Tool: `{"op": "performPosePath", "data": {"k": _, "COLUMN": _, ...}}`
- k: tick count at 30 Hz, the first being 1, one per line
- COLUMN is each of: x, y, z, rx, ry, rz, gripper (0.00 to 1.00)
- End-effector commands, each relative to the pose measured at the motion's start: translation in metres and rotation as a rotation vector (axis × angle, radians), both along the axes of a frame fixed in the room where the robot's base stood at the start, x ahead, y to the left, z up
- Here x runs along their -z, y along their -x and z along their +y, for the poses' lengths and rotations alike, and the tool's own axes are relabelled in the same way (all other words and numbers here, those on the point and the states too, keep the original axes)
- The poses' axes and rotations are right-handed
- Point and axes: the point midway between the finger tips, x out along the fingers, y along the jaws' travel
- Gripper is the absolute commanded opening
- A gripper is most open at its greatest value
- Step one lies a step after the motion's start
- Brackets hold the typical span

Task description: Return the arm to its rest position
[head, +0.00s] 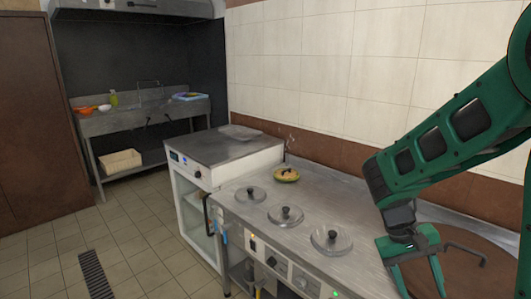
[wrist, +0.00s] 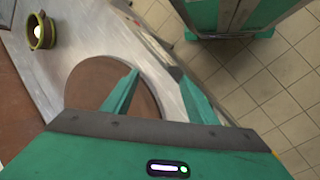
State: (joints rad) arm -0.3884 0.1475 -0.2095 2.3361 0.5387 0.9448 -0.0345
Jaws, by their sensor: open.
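My gripper (head: 421,284) is at the lower right of the head view, pointing down over the steel counter (head: 365,205). Its two green fingers are spread, with nothing between them. In the wrist view my gripper (wrist: 158,74) also shows open and empty, with one finger over a round brown surface (wrist: 88,82) set in the counter. My green arm comes in from the right edge of the head view, bent at the elbow. The lowest part of the gripper is cut off by the head view's bottom edge.
Three round lids with black knobs, near (head: 251,194), middle (head: 285,216) and right (head: 331,240), sit in the counter. A yellowish dish (head: 286,175) stands behind them. A small olive pot (wrist: 42,42) shows in the wrist view. A dark bent handle (head: 465,250) lies beside my gripper.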

Motion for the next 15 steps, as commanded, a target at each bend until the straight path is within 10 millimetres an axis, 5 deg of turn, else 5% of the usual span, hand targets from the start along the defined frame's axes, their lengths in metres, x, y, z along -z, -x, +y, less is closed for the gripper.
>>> {"op": "performPosePath", "data": {"k": 6, "x": -0.03, "y": 0.044, "z": -0.032, "rx": 0.136, "ry": -0.132, "rz": -0.088, "gripper": 0.53}}
{"op": "performPosePath", "data": {"k": 15, "x": -0.059, "y": 0.108, "z": -0.051, "rx": 0.284, "ry": -0.273, "rz": -0.232, "gripper": 0.53}}
